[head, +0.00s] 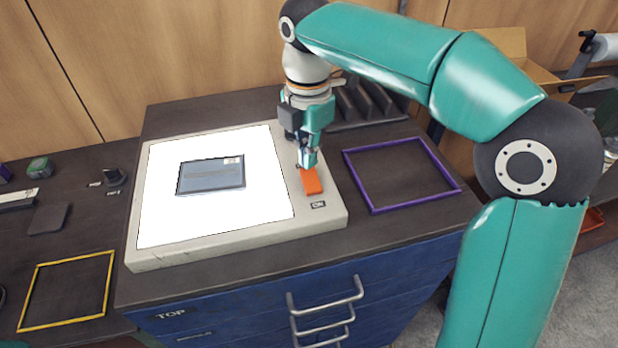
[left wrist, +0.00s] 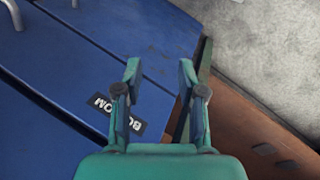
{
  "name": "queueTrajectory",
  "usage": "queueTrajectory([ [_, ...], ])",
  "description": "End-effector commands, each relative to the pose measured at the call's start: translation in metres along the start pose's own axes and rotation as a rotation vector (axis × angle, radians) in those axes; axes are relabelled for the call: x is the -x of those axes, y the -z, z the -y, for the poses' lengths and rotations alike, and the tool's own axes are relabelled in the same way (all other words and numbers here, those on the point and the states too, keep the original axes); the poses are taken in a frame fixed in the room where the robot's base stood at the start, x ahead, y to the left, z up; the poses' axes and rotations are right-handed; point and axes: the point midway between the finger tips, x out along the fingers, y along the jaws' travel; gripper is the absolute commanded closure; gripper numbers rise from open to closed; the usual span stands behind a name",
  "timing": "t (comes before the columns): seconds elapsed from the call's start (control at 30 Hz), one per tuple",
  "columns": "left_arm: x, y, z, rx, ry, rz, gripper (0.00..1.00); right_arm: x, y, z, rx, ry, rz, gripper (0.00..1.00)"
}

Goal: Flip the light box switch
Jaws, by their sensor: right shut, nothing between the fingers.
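The light box (head: 160,258) lies on top of the blue cabinet, and its white panel is brightly lit. An orange rocker switch (head: 312,183) sits on its right border, above a small dark label (head: 318,205). My right gripper (head: 308,164) is shut and empty, pointing down at the far end of the switch; I cannot tell whether the tips touch it. My left gripper (left wrist: 160,75) shows in the left wrist view, open and empty, in front of the blue drawers. It is out of sight in the head view.
A grey-blue plate (head: 211,175) lies on the lit panel. A purple frame (head: 436,198) lies right of the box, and a yellow frame (head: 66,318) lies on the left bench. Dark racks (head: 368,103) stand behind. Drawer handles (head: 326,292) stick out in front.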

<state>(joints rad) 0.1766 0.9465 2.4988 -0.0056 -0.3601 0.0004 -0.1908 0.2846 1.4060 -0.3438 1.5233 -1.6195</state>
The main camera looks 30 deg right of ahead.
Motion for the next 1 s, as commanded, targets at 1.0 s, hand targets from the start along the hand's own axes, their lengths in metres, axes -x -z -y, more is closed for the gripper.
queueTrajectory([
  [1.0,-0.007,0.0,0.002,0.0,0.0,0.0,0.6,-0.01,0.0,0.0,0.0,0.0,0.0,1.0],
])
